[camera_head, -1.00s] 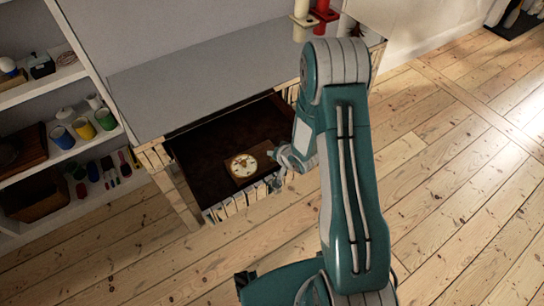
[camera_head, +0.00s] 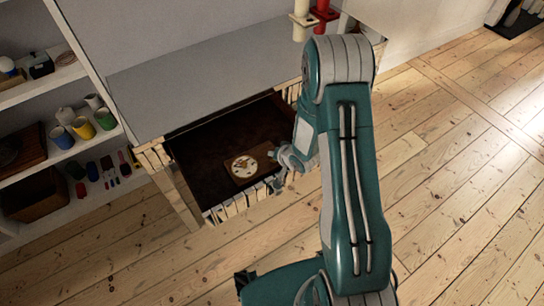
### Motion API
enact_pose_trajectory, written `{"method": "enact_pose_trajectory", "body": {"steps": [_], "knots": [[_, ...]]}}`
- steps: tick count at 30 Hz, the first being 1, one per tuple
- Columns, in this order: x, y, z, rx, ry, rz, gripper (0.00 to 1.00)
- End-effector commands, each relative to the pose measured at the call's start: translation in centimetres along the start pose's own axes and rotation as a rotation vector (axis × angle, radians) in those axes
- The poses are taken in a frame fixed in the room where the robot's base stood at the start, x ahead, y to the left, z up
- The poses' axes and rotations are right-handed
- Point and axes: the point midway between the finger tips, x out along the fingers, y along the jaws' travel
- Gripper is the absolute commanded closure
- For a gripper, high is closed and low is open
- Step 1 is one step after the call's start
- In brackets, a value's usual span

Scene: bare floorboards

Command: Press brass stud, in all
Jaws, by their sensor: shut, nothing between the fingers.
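A round pale dial (camera_head: 244,167) with small brass-coloured marks sits on a brown wooden block (camera_head: 236,180). The block lies in a dark recess (camera_head: 205,155) under a grey slab. I cannot make out which of the small marks is the brass stud. My gripper (camera_head: 275,154) is shut and empty. It appears just right of the dial, by the block's right end; whether it touches the block is too small to tell. My own arm covers the area to the right.
A pale slatted edge (camera_head: 240,203) runs along the recess's front. The grey slab (camera_head: 225,85) overhangs its back. A white shelf (camera_head: 75,145) with mugs stands at left. Red (camera_head: 323,14) and cream candle-like objects stand at the top. Floorboards (camera_head: 460,180) are clear at right.

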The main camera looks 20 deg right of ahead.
Motion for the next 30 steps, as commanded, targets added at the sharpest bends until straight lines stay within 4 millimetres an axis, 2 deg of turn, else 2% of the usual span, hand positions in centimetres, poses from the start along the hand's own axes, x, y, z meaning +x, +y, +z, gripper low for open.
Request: {"method": "enact_pose_trajectory", "body": {"steps": [18, 30], "knots": [[-3.3, -2.6, -2.6, -0.005, 0.004, -0.004, 1.00], [-3.5, -2.7, -2.7, -0.005, 0.003, -0.003, 1.00]]}}
